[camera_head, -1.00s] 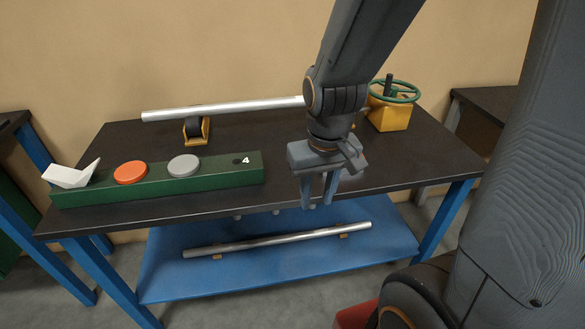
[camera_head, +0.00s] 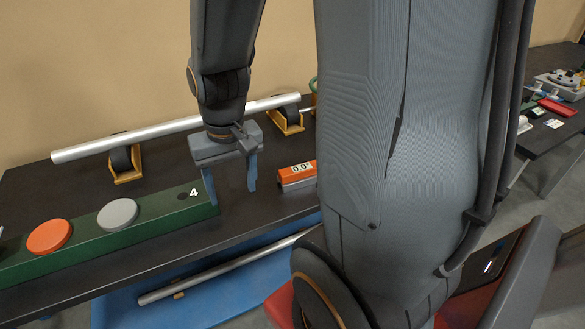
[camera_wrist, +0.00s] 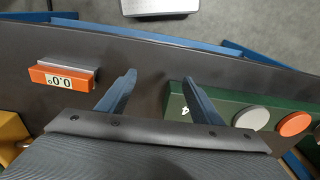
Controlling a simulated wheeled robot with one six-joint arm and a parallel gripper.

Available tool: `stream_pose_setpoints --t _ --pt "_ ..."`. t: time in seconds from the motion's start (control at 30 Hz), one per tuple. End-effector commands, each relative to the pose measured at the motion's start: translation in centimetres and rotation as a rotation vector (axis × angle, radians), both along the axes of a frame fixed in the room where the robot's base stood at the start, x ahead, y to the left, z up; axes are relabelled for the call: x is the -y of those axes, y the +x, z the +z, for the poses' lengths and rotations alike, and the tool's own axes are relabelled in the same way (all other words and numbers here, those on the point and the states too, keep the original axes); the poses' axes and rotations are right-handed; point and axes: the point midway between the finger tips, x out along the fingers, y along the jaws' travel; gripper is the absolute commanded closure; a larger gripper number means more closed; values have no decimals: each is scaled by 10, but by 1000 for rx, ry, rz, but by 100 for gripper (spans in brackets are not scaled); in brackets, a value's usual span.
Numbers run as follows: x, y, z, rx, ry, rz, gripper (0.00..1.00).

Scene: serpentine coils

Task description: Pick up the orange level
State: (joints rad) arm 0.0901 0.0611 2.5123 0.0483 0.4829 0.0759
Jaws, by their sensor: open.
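The orange level (camera_head: 297,174) lies on the dark table top, a small orange and grey block with a "0.0" display. It also shows in the wrist view (camera_wrist: 62,78) at the left, with its display face visible. My gripper (camera_head: 232,195) is open and empty above the table, to the left of the level in the head view. In the wrist view its two fingers (camera_wrist: 160,90) are spread apart, and the level is apart from them, left of the left finger.
A green block (camera_head: 150,222) with an orange disc (camera_head: 50,237) and a grey disc (camera_head: 118,213) is close to my gripper's left. A metal tube (camera_head: 180,128) rests on yellow-based supports (camera_head: 285,121) behind. A blue shelf (camera_head: 225,300) lies below the table top.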

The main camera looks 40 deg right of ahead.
Motion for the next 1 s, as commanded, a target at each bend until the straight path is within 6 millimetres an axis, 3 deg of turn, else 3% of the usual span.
stream_pose_setpoints --t 0.3,0.5,0.6,0.8,1.0 --pt "117 20 -14 -151 179 -829 41" --pt "189 16 -18 -236 318 -1296 41" --pt "214 12 -19 -268 375 -1455 41" --pt "240 7 -20 -298 437 -1612 41" --pt "235 8 -35 -306 442 -1626 41"
